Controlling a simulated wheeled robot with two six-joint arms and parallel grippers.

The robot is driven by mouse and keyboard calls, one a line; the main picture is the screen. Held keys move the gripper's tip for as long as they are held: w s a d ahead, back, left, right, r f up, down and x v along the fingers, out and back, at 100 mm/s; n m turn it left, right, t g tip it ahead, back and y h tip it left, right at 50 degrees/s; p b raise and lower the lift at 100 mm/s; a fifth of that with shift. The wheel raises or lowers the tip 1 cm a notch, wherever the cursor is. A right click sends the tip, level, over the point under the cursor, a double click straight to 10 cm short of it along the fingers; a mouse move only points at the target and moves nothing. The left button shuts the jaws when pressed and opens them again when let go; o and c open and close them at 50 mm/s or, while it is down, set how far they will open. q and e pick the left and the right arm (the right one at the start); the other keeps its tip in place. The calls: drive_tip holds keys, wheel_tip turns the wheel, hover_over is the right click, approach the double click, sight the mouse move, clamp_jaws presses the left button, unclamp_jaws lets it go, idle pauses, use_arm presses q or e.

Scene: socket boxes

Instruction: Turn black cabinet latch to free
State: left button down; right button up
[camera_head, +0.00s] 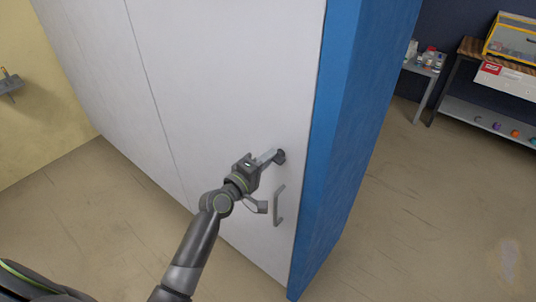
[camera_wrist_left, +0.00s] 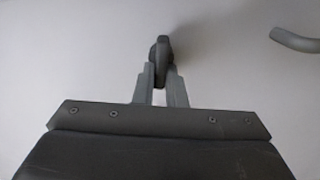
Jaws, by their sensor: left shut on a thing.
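The black latch (camera_head: 280,156) is a small dark knob on the white cabinet door (camera_head: 230,70), near the door's right edge and above the handle. My left gripper (camera_head: 271,158) reaches it from the left in the head view. In the left wrist view the latch (camera_wrist_left: 161,56) stands between the two grey fingertips (camera_wrist_left: 161,76), and the fingers are shut on it. The finger tips cover part of the latch, so its exact turn angle is hard to tell. My right gripper is not in view.
A grey bar handle (camera_head: 278,206) is on the door just below the latch; its end shows in the left wrist view (camera_wrist_left: 296,40). The cabinet's blue side (camera_head: 345,130) is to the right. Shelves with items (camera_head: 500,85) stand at the far right. The floor (camera_head: 420,230) is clear.

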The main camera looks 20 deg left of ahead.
use_arm(q)
drive_tip(key=shift+f+n, duration=0.15)
drive_tip(key=shift+n, duration=0.75)
drive_tip(key=c, duration=1.5)
unclamp_jaws()
drive_tip(key=shift+b+v, duration=1.45)
drive_tip(key=shift+v, duration=7.3)
